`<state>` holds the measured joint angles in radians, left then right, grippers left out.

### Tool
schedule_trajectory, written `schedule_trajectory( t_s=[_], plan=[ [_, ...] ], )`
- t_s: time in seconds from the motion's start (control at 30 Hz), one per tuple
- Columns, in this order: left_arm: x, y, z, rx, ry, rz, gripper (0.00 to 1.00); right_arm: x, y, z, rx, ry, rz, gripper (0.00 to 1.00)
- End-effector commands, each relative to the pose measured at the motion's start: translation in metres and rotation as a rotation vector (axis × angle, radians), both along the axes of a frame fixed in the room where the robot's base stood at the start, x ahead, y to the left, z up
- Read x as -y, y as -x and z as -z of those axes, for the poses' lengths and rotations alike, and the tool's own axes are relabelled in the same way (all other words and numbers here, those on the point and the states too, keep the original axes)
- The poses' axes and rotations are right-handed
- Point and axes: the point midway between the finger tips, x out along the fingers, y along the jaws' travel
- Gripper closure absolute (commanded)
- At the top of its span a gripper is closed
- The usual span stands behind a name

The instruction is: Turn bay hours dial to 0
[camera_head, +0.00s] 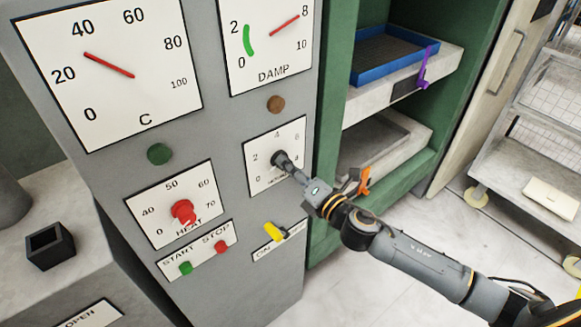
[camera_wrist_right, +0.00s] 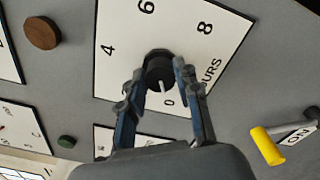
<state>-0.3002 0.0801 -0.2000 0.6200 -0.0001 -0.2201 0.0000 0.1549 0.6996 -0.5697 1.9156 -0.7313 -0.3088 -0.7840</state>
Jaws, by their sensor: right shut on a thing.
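The hours dial is a dark round knob (camera_wrist_right: 158,72) on a white plate (camera_wrist_right: 215,20) marked 0, 4, 6, 8 and HOURS in the right wrist view. A pale mark on the knob points toward the 0. My right gripper (camera_wrist_right: 159,68) is shut on the knob, one finger on each side. My left gripper is not in view.
A yellow switch (camera_head: 275,232) sits below the dial. A red HEAT knob (camera_head: 183,212) and START and STOP buttons are to its left. The green press frame (camera_head: 333,100), with a blue tray (camera_head: 392,78), stands at right.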

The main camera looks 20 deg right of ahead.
Motion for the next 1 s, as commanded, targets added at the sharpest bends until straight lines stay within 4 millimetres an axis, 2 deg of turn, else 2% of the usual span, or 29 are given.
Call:
schedule_trajectory(
  t_s=[0.03, 0.13, 0.43, 0.57, 1.0],
  plan=[
    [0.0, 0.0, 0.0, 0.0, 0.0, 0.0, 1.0, 0.0, 0.001, 0.002, -0.002, 0.002, -0.001, 0.66],
    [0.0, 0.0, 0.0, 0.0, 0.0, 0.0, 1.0, 0.0, 0.001, 0.002, -0.002, 0.002, -0.001, 0.45],
    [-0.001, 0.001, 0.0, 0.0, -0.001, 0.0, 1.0, 0.0, 0.001, 0.001, -0.001, 0.0, 0.0, 0.45],
    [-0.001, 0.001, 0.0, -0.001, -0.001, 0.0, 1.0, 0.002, 0.006, 0.002, -0.003, -0.001, -0.001, 0.45],
    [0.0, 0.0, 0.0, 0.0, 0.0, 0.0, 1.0, 0.024, 0.068, 0.003, -0.006, -0.001, 0.0, 0.45]
  ],
)
